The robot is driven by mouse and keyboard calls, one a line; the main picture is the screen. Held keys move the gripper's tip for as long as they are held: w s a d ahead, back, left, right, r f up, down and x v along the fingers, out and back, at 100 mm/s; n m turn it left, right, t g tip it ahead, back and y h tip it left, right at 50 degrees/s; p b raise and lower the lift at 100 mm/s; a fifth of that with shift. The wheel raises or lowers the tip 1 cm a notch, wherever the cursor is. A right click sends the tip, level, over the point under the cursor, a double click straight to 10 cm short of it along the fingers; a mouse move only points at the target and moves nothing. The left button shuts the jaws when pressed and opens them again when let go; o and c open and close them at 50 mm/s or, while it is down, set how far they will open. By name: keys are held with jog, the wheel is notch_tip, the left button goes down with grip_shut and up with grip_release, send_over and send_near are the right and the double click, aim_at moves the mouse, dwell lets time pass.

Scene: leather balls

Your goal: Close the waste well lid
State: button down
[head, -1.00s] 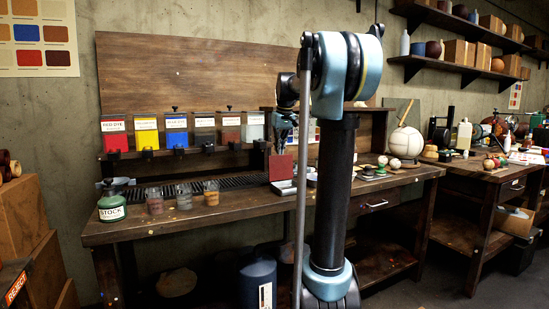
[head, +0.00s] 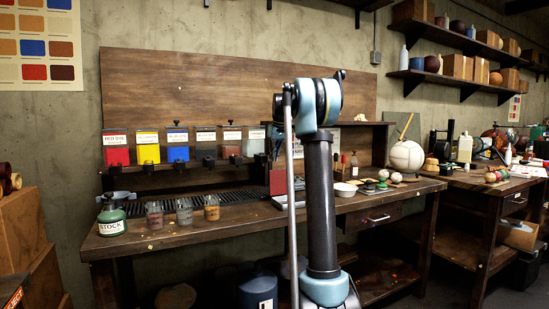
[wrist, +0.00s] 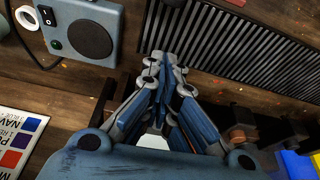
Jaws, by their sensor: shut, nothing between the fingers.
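My gripper (wrist: 166,62) is shut and empty in the wrist view, its fingertips together near the edge of a black slatted grate (wrist: 255,50). In the head view my own arm hides most of the gripper. A dark red upright panel (head: 277,182) stands on the bench just left of my arm, beside the right end of the grate; it may be the waste well lid, but I cannot tell for sure. A small red piece (wrist: 235,2) shows at the top edge of the wrist view. The well's opening is not clearly visible.
A grey-blue box with a switch and round pad (wrist: 85,32) lies near my gripper, with a white ring (wrist: 27,17) beside it. Dye containers (head: 178,145) line the back. Several glass jars (head: 184,211) and a green stock bottle (head: 112,217) stand at the bench's left front.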

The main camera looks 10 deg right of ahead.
aim_at(280, 181)
notch_tip(280, 181, down, 6)
jog(key=s, duration=0.2)
jog(key=shift+d, duration=0.35)
jog(key=shift+f, duration=0.1)
jog(key=shift+a, duration=0.1)
